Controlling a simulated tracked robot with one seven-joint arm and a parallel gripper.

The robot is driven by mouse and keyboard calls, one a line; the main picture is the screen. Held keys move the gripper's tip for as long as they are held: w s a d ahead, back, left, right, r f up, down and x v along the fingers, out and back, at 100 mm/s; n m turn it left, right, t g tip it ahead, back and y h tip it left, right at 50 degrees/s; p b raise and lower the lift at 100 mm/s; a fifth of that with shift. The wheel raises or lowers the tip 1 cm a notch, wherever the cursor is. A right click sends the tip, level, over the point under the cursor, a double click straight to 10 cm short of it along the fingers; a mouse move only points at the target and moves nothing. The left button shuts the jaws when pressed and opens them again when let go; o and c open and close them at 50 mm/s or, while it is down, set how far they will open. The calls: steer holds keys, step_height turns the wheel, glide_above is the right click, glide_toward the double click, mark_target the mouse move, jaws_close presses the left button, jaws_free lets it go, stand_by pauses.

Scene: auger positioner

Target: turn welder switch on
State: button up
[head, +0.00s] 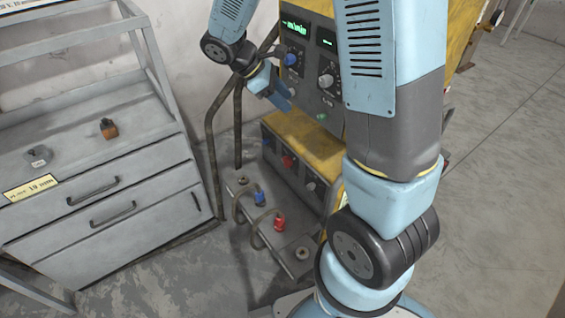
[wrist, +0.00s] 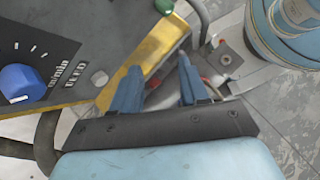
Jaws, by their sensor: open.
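The yellow-and-grey welder machine has an upper panel (head: 322,92) with green displays, a blue knob (head: 290,59), a grey knob (head: 326,81) and a green button (head: 321,117). Its lower unit (head: 305,140) carries a red switch or knob (head: 287,161) and a dark dial; I cannot tell the red one's setting. My gripper (head: 283,98) is open and empty, at the left side of the upper panel, above the lower unit. In the wrist view my gripper (wrist: 158,80) has two blue fingers spread apart. The blue knob also shows there (wrist: 22,84), left of the fingers.
Blue (head: 260,198) and red (head: 279,223) cable plugs stick up from the low base in front. A grey drawer cabinet (head: 85,190) stands to the left, with a small orange object (head: 108,128) on top. Bent pipes (head: 213,150) rise beside the machine. Open floor lies to the right.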

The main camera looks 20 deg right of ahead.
steer(key=w+a+f+n+t+h, duration=0.1)
steer(key=w+a+f+n+h, duration=0.2)
steer(key=f, duration=0.5)
steer(key=w+a+f+n+h, duration=0.1)
steer(key=w+a+f+n, duration=0.15)
steer(key=f+n, duration=0.4)
steer(key=n+t+h, duration=0.2)
steer(key=n+t, duration=0.3)
steer(key=n, duration=0.3)
glide_toward(287, 162)
steer(key=w+x, duration=0.1)
steer(key=x, duration=0.6)
steer(key=shift+w+f, duration=0.2)
steer(key=shift+f, duration=0.1)
steer(key=shift+d, duration=0.1)
jaws_close()
steer(key=shift+m, duration=0.25)
